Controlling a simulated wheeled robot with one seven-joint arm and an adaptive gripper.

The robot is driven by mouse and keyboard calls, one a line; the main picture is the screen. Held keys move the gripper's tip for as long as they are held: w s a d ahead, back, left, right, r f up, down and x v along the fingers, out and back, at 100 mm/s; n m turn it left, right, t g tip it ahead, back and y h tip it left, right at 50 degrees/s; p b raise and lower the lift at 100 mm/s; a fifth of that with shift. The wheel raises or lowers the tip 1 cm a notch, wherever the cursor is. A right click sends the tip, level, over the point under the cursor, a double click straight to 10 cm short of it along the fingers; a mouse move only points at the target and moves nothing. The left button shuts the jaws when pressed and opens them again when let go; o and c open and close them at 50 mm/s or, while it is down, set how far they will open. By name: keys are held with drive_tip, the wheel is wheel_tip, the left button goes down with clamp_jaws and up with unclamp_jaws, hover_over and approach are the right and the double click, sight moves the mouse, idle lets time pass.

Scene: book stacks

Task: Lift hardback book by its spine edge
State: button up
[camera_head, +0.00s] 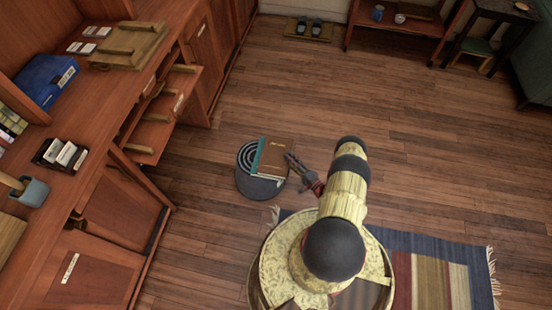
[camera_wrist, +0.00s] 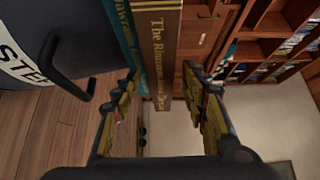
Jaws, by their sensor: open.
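A brown hardback book (camera_head: 273,157) lies on top of a round dark step stool (camera_head: 246,186) in the head view. In the wrist view its spine (camera_wrist: 158,50) with gold lettering faces my gripper. A teal book (camera_wrist: 128,28) lies directly against it, and its teal edge (camera_head: 256,155) also shows in the head view. My gripper (camera_head: 297,166) is open just right of the books. In the wrist view my gripper (camera_wrist: 160,76) has its fingertips apart, with the end of the brown spine between them. I cannot tell whether either finger touches it.
A wooden counter (camera_head: 100,135) with open drawers (camera_head: 155,128) runs along the left. A striped rug (camera_head: 435,275) lies at the lower right. The wood floor (camera_head: 300,85) behind the stool is clear. In the wrist view the stool has a dark handle (camera_wrist: 70,85).

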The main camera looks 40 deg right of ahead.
drive_tip(key=shift+w, duration=0.5)
drive_tip(key=shift+c, duration=0.7)
clamp_jaws()
